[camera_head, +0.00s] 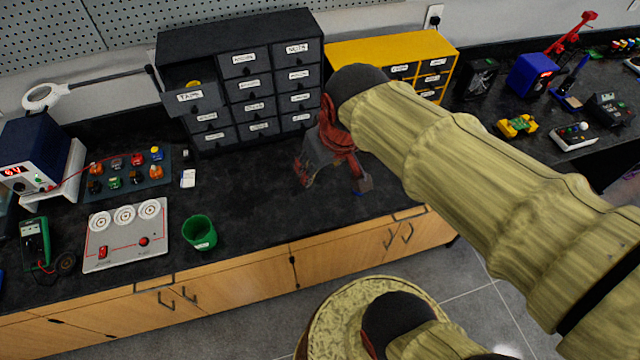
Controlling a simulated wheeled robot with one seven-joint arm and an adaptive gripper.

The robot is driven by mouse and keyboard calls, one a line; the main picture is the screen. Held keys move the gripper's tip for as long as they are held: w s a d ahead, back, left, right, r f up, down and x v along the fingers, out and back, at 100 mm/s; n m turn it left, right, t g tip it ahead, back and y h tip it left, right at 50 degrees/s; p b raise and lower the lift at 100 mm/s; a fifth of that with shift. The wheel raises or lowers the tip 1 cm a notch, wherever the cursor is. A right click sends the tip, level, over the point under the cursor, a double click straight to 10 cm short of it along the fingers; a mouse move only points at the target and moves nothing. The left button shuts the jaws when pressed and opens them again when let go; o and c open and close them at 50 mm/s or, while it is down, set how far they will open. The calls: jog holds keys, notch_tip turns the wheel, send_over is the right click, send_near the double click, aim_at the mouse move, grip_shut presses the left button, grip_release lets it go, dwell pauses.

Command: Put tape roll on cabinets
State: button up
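A dark drawer cabinet (228,42) with white labels stands at the back of the black counter. Its top left drawer, labelled TAPE (207,103), is pulled out. A small yellow thing (194,84) shows inside that drawer; it may be the tape roll, but only its top is visible. A yellow drawer cabinet (372,48) stands to the right, partly hidden by my arm. My gripper (334,182), red and grey, points down over the counter in front of the dark cabinet. Its fingers look spread apart, with nothing seen between them.
A green cup (200,232) stands near the counter's front edge. A panel with three dials (126,234), a multimeter (36,243) and a blue power supply (38,150) are at left. Several devices stand at right. The counter (255,200) is clear between cup and gripper.

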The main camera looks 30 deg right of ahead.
jog(key=s+a+r+t, duration=0.1)
jog(key=s+a, duration=0.2)
jog(key=s, duration=0.2)
jog(key=shift+s+a+r+y, duration=0.15)
jog(key=shift+a+r+y, duration=0.15)
jog(key=shift+r, duration=0.1)
dwell(0.8)
